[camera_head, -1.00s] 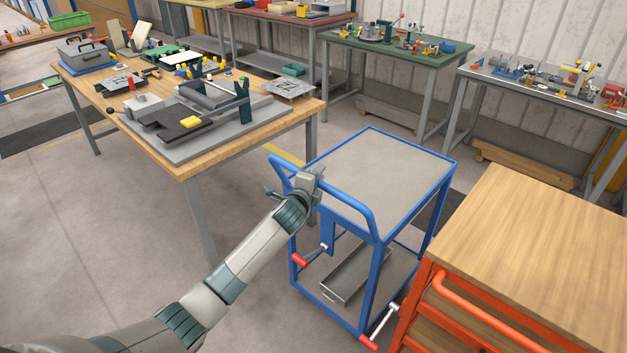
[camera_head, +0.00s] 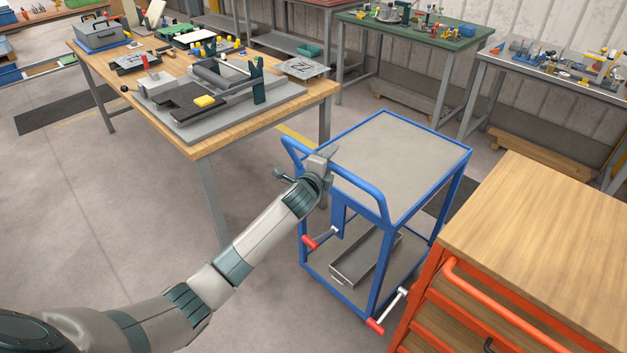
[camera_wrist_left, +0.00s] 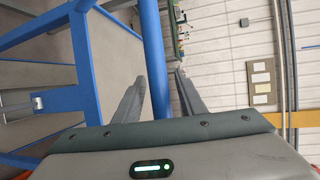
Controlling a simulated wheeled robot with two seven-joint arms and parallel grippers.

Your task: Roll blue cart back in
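The blue cart (camera_head: 401,152) stands upright in the middle of the head view, between the wooden table and the orange cabinet. It has a grey top, a lower shelf, and a blue push handle (camera_head: 367,191) on its near side. My left gripper (camera_head: 326,156) is at this handle in the head view. In the left wrist view the blue handle bar (camera_wrist_left: 154,55) runs between the two fingers of my left gripper (camera_wrist_left: 160,85). The fingers are spread to either side of the bar, with narrow gaps showing. My right gripper is out of view.
A wooden table (camera_head: 206,150) with tooling stands left of the cart. An orange cabinet (camera_head: 545,215) with a wooden top is close on its right. Two red-tipped levers (camera_head: 312,242) stick out low at the cart's near side. Open floor (camera_head: 110,215) lies at left.

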